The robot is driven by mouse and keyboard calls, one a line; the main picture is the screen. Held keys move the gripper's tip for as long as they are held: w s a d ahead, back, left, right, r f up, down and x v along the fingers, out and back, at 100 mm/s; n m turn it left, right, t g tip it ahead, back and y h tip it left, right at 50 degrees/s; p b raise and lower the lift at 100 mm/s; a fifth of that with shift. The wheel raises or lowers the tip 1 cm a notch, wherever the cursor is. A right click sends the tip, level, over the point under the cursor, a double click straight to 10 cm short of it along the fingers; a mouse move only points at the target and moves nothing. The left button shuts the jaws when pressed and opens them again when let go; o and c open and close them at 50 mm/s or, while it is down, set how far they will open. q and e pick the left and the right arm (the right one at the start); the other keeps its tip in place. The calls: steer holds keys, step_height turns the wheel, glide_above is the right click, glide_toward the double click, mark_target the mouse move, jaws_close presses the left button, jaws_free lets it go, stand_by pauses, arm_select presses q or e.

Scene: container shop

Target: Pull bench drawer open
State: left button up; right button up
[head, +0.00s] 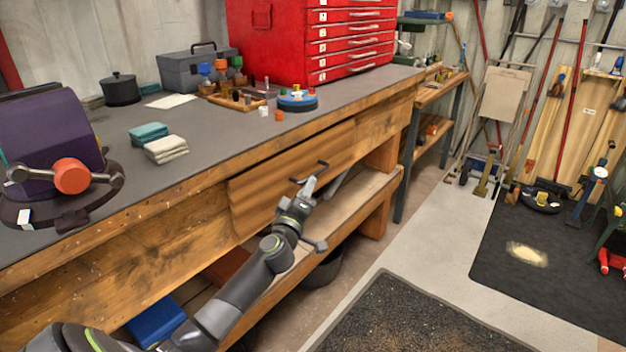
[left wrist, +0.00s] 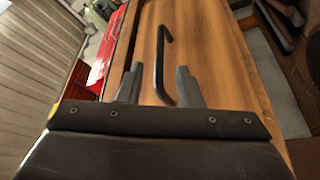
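The bench drawer (head: 270,195) is a wide wooden front under the worktop; its front also fills the middle of the left wrist view (left wrist: 220,70). I see no clear gap showing it open. Its black bar handle (head: 322,165) is partly covered by my left gripper (head: 309,186) in the head view. In the left wrist view the handle (left wrist: 159,65) lies between the two spread fingers of my left gripper (left wrist: 158,88), with space beside each finger. The gripper is open and not closed on it. My right gripper is not in view.
The workbench top (head: 205,140) carries a red tool chest (head: 285,45), a grey toolbox (head: 190,70), folded cloths (head: 166,150) and small bottles. A lower shelf (head: 335,215) runs under the drawer. A dark floor mat (head: 420,320) lies in front on open floor.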

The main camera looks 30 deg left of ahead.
arm_select(q)
steer(key=b+x, duration=0.1)
steer(key=x, duration=0.3)
steer(key=shift+w+f, duration=0.1)
steer(key=shift+x, duration=0.8)
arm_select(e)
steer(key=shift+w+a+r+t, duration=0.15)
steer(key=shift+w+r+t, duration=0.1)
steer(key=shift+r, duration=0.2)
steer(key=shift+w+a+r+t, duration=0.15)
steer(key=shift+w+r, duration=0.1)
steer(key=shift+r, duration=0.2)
arm_select(q)
jaws_close()
